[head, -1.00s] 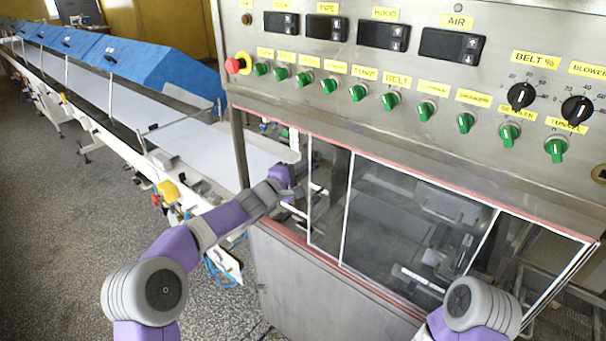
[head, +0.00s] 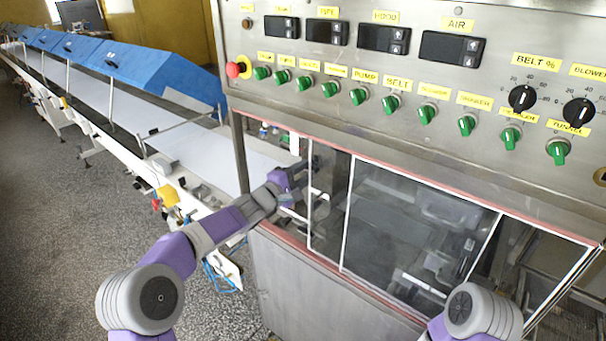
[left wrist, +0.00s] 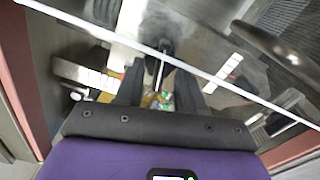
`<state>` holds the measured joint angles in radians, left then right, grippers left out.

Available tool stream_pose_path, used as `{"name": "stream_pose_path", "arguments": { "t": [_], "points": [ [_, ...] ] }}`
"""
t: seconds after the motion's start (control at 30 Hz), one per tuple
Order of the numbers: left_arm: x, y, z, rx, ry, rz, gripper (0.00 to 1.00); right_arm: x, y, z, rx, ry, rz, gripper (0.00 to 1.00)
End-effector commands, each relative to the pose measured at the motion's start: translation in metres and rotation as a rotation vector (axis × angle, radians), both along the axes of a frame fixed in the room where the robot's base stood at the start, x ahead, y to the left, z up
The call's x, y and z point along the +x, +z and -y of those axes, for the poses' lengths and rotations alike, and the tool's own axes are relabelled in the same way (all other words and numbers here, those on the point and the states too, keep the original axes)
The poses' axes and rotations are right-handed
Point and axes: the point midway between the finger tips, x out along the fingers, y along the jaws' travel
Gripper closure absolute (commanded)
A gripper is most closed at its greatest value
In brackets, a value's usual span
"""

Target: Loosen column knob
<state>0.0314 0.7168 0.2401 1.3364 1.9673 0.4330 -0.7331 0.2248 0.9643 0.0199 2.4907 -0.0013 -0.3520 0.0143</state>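My left gripper (head: 306,172) reaches into the opening at the left end of the machine's clear guard, partly hidden by the frame and panel. In the left wrist view its two dark fingers (left wrist: 157,88) are apart, with a thin bright rod or edge seen between them. A small dark piece (left wrist: 165,46) lies just beyond the fingertips. It may be the column knob, but I cannot tell for sure, nor whether the fingers touch it. The knob is not clear in the head view. Only my right arm's elbow shows at the lower right; its gripper is out of view.
The control panel (head: 300,105) with green switches and a red stop button (head: 234,70) overhangs the opening. The clear guard (head: 415,235) stands right of my left gripper. A long conveyor (head: 190,155) with blue covers (head: 165,75) runs off left. Speckled floor at left is open.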

Motion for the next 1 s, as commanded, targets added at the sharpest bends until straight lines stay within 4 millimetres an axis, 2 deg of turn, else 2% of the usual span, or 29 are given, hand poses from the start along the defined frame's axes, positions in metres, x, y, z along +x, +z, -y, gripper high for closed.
{"name": "stream_pose_path", "arguments": {
  "t": [0.2,0.5,0.9,0.97,1.0],
  "points": [
    [-0.025,-0.002,-0.019,0.002,0.002,0.001,0.62,0.000,-0.015,0.000,0.000,0.000,0.000,0.72],
    [-0.053,-0.001,-0.039,0.001,0.002,0.000,0.62,0.000,-0.025,0.000,0.000,0.000,0.000,0.72],
    [-0.057,-0.001,-0.042,0.001,0.000,-0.002,0.62,0.000,-0.025,0.000,0.000,0.000,0.000,0.72],
    [-0.058,-0.009,-0.041,0.013,-0.004,-0.015,0.62,0.000,-0.025,0.000,0.000,0.000,0.000,0.72],
    [-0.059,-0.020,-0.040,0.030,-0.009,-0.036,0.62,0.000,-0.025,0.000,0.000,0.000,0.000,0.72]
  ]
}}
